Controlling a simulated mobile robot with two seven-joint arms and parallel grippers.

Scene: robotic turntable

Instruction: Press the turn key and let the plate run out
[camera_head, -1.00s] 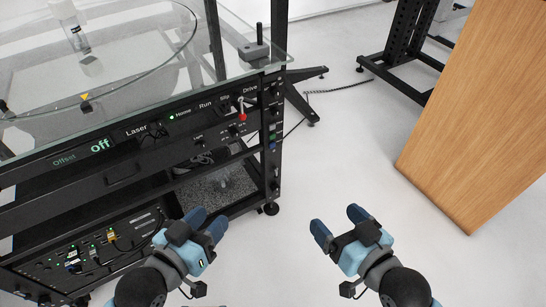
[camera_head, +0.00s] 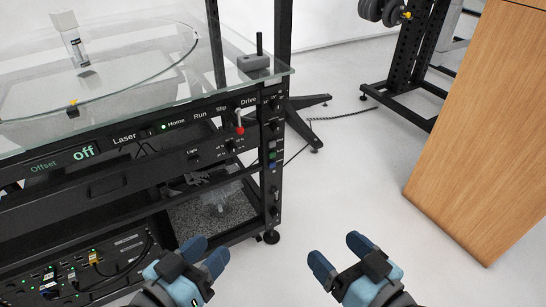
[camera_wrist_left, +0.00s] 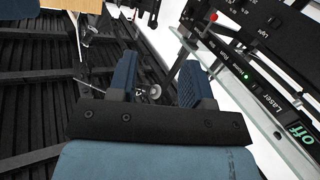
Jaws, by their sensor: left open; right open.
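The round glass plate (camera_head: 150,72) lies on the glass top of the black rack, with a white-capped vial (camera_head: 70,42) standing on it. The front control panel (camera_head: 105,150) carries the labels Offset, Laser, Home, Run, Slip, Drive and Light; a green light shows beside Home. A red-tipped lever (camera_head: 239,127) sits under Drive. I cannot make out a key marked turn. My left gripper (camera_head: 204,254) is open and empty, low in front of the rack. In the left wrist view its fingers (camera_wrist_left: 160,85) are apart, with the panel to their right. My right gripper (camera_head: 338,256) is open and empty over the floor.
A grey box with a black stick (camera_head: 256,62) sits at the glass top's right corner. A wooden cabinet (camera_head: 485,130) stands at the right, and a black weight stand (camera_head: 410,75) behind it. A cable (camera_head: 340,117) crosses the floor.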

